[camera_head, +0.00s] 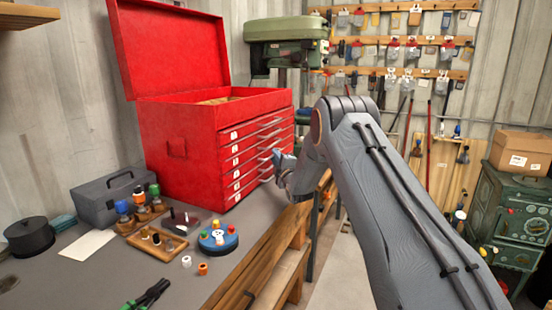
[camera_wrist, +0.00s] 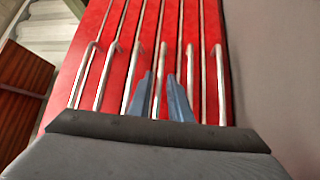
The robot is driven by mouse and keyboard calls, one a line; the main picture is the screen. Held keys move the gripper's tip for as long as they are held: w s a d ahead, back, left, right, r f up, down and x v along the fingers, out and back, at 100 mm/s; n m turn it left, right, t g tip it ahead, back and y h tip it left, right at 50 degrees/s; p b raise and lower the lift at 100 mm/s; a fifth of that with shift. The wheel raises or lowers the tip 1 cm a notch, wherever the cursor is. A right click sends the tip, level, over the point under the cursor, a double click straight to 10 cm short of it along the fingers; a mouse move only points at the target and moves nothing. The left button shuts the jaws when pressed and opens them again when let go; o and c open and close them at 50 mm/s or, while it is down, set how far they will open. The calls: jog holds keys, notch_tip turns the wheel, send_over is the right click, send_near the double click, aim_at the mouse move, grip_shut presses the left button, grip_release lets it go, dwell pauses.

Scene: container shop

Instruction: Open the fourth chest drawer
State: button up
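The red tool chest (camera_head: 180,130) stands on the bench with its lid up. Its front has a stack of several shallow drawers (camera_head: 255,145) with pale bar handles. In the wrist view the handles run as side-by-side bars. My gripper (camera_head: 279,160) is at the drawer front, by the lower handles. In the wrist view my gripper (camera_wrist: 160,85) is open, its two blue-grey fingers on either side of the fourth handle from the left (camera_wrist: 161,62). A gap shows between fingers and bar; contact cannot be told. No drawer is clearly pulled out.
The grey bench top (camera_head: 130,265) holds a grey toolbox (camera_head: 105,200), small bottles on wooden holders, and a blue round tray (camera_head: 217,242). A green drill press (camera_head: 285,40) stands behind the chest. Open floor (camera_head: 340,265) lies right of the bench; a green stove (camera_head: 510,220) is farther right.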

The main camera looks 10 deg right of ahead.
grip_shut()
jog(key=shift+d, duration=0.2)
dwell(1.1)
